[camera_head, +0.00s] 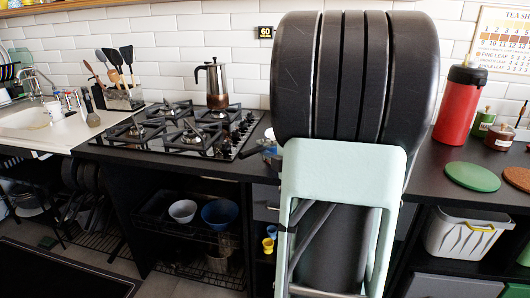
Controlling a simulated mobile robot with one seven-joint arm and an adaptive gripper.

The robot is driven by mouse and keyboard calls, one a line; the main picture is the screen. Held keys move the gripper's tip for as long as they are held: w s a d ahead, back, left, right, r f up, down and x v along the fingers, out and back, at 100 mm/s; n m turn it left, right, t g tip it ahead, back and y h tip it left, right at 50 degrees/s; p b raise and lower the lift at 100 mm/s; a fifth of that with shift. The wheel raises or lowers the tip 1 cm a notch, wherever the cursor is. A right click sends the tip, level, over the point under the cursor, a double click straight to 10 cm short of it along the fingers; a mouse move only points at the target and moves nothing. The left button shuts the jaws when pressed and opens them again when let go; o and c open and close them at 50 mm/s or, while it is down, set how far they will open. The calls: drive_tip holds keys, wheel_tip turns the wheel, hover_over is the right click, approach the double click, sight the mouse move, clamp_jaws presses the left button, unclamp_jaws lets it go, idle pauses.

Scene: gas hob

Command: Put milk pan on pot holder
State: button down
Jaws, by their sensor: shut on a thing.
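Part of a small pan (268,146) with a bluish-grey rim shows just left of my arm, above or on the counter right of the hob; it may be the milk pan, and most of it is hidden. A green round mat (472,177) lies on the right counter, with a brown round mat (518,178) at the right edge; either may be the pot holder.
The gas hob (180,130) bears a tall coffee pot (213,85) at its back. A red flask (460,105) and small jars (499,136) stand behind the mats. A sink (40,122) is at far left. A grey bin (462,240) sits under the right counter.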

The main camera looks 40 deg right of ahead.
drive_tip(key=shift+r, duration=0.1)
drive_tip(key=c, duration=1.9)
unclamp_jaws()
drive_tip(key=shift+c, duration=0.2)
drive_tip(key=shift+s, duration=0.15)
drive_tip(key=p+v, duration=0.2)
drive_tip(key=v, duration=0.9)
drive_tip(key=shift+s+p, duration=0.3)
drive_tip(key=shift+s, duration=0.1)
drive_tip(key=shift+w, duration=0.1)
